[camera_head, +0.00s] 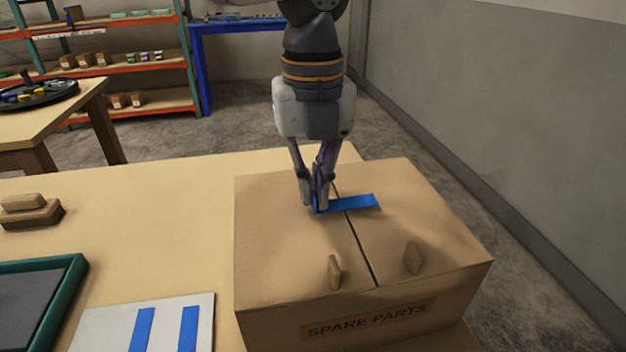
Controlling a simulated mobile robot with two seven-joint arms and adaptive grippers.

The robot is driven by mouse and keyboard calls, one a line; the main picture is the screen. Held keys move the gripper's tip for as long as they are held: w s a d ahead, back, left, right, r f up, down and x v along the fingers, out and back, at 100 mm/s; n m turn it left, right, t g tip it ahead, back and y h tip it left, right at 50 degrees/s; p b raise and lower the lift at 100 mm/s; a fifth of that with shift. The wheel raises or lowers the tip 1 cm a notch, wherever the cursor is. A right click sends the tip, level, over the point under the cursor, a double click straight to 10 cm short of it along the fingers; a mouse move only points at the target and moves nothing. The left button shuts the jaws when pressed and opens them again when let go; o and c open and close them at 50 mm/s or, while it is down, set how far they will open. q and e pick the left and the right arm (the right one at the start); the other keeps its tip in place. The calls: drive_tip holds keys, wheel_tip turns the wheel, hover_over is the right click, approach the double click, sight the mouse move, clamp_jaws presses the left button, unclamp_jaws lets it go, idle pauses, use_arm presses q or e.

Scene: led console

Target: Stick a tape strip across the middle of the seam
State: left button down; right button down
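A closed cardboard box (275,245) labelled SPARE PARTS stands on the table, with a dark seam (359,250) running front to back between its two flaps. A blue tape strip (358,203) lies crosswise over the seam, somewhat behind the middle of its length in the picture. I cannot tell if the strip touches the lid along its whole length. My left gripper (317,207) points down with its fingers close together on the strip's left end. Two more blue strips (142,330) (188,328) lie on a white sheet (166,308) at front left. My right gripper is not in view.
Two small tan handles (335,272) (413,258) stand up near the box's front edge. A green-framed dark panel (74,275) and a wooden block (32,214) lie on the table (150,215) at left.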

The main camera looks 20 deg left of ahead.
use_arm(q)
drive_tip(key=shift+f, duration=0.55)
idle(0.4)
drive_tip(key=c, duration=1.7)
unclamp_jaws()
wheel_tip(320, 180, up, 12)
